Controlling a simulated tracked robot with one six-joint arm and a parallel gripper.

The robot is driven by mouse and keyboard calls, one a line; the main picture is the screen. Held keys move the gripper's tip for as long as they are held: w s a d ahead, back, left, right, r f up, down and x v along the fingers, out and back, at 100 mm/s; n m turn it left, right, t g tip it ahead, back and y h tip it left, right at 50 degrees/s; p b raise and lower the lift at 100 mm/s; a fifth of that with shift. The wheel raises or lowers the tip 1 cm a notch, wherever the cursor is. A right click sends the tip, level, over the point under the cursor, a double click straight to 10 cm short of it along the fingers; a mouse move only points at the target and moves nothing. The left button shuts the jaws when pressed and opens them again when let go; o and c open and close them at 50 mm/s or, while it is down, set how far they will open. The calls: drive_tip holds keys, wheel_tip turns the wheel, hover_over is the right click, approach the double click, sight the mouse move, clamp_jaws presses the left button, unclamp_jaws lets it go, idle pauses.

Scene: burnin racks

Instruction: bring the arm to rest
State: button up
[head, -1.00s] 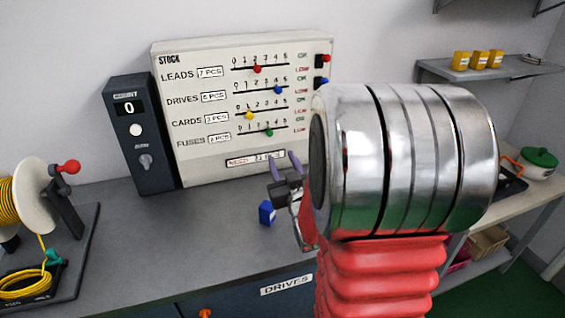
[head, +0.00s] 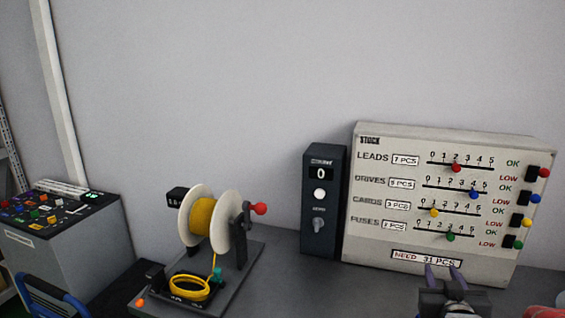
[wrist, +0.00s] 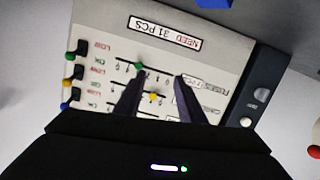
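My gripper (head: 442,270) shows at the lower right of the head view, in front of the lower edge of the stock board (head: 372,250). Its two purple-grey fingers point up and stand apart with nothing between them. In the wrist view my gripper (wrist: 158,80) is open and empty, with the upside-down stock board (wrist: 222,62) behind the fingers. Most of my arm is outside the head view; a bit of red shows at the lower right edge.
A dark counter box (head: 322,235) reading 0 stands left of the board. A cable reel (head: 226,222) with yellow cable stands on the bench. A grey console (head: 75,255) with coloured buttons is at the far left. A blue thing (wrist: 208,3) shows at the wrist view's top edge.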

drive_tip(key=s+a+r+n+g+y, duration=0.1)
drive_tip(key=s+a+g+y, duration=0.4)
drive_tip(key=s+a, duration=1.6)
drive_tip(key=a+n+g, duration=0.1)
drive_tip(key=a+g, duration=0.1)
drive_tip(key=g, duration=0.2)
drive_tip(key=shift+s+y, duration=0.2)
drive_tip(key=shift+y, duration=0.1)
idle(0.4)
drive_tip(key=shift+s, duration=0.1)
drive_tip(key=shift+c, duration=0.6)
idle(0.3)
